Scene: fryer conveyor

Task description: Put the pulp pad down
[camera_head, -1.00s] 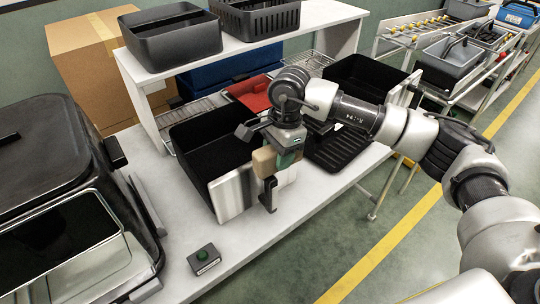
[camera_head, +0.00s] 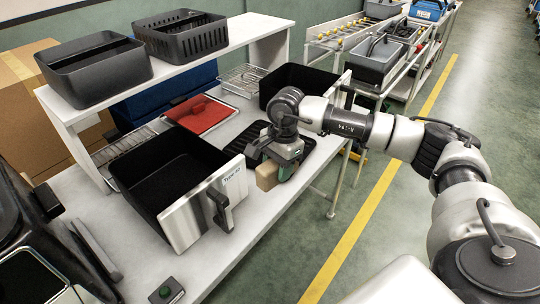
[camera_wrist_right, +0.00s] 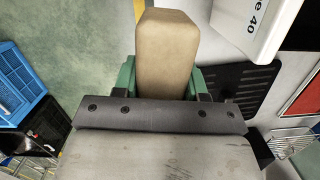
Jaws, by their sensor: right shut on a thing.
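The tan, block-shaped pulp pad (camera_head: 266,176) is in my right gripper (camera_head: 281,172), just above the worktop to the right of the fryer basket's silver front. In the right wrist view, the green fingers of this gripper (camera_wrist_right: 162,82) are shut on the pad (camera_wrist_right: 166,48), which sticks out beyond them. A black ribbed mat (camera_head: 313,143) lies on the worktop behind the gripper and is partly hidden by it; it also shows in the wrist view (camera_wrist_right: 240,82). My left gripper is not in view.
An open black fryer basket (camera_head: 205,150) with a silver front and handle stands left of the gripper. A red tray (camera_head: 200,115) and another black basket (camera_head: 300,80) are behind.

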